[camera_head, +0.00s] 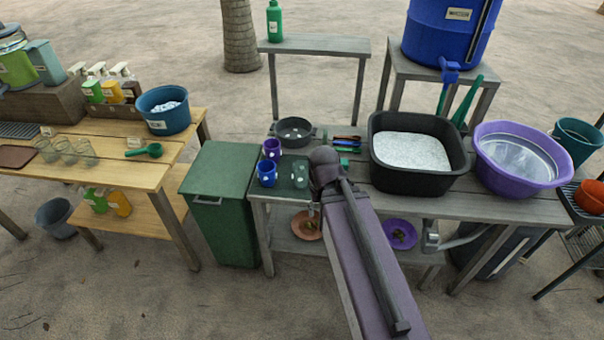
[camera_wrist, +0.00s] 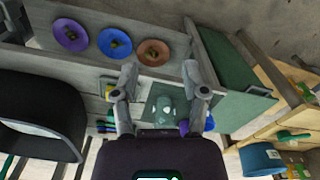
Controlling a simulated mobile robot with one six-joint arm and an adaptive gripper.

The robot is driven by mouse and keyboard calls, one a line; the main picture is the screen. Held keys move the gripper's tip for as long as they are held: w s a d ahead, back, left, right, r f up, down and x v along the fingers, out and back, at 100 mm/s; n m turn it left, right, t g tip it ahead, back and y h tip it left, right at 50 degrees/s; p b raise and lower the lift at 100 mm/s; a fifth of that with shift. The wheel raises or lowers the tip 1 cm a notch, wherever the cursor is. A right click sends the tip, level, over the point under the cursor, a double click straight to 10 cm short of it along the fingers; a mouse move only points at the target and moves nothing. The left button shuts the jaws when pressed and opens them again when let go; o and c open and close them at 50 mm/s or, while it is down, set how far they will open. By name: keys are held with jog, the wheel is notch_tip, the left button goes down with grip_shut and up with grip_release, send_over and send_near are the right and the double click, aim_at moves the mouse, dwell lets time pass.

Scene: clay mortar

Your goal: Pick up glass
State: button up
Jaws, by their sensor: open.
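A clear glass (camera_head: 300,174) with pale spots stands on a dark green mat on the grey wooden bench in the head view. A blue cup (camera_head: 267,173) and a purple cup (camera_head: 271,148) stand to its left. In the wrist view the glass (camera_wrist: 165,108) shows between the two spread fingers of my gripper (camera_wrist: 160,74). The gripper is open and holds nothing. I cannot tell how far the glass is from the fingers. In the head view my arm covers the bench just right of the glass, and the fingertips are hidden.
A dark pot (camera_head: 295,131) stands behind the cups. A black basin (camera_head: 418,178) with white contents and a purple basin (camera_head: 520,180) stand on the right. A green bin (camera_head: 220,205) stands left of the bench. More clear glasses (camera_head: 67,152) stand on the wooden table.

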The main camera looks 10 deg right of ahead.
jog(key=o, duration=0.4)
jog(key=shift+w+d, duration=0.1)
jog(key=shift+o, duration=1)
jog(key=shift+w, duration=0.25)
jog(key=m, duration=0.4)
send_near(301, 162)
jog(key=s+r, duration=0.2)
jog(key=s, duration=0.1)
jog(key=shift+a+f, duration=0.2)
jog(key=shift+f, duration=0.05)
jog(key=shift+f, duration=0.15)
notch_tip(301, 162, down, 8)
jog(key=b, duration=0.8)
jog(key=shift+f+b, duration=0.15)
jog(key=shift+b, duration=0.15)
jog(key=shift+w+f+b, duration=0.1)
jog(key=shift+f+b, duration=2.5)
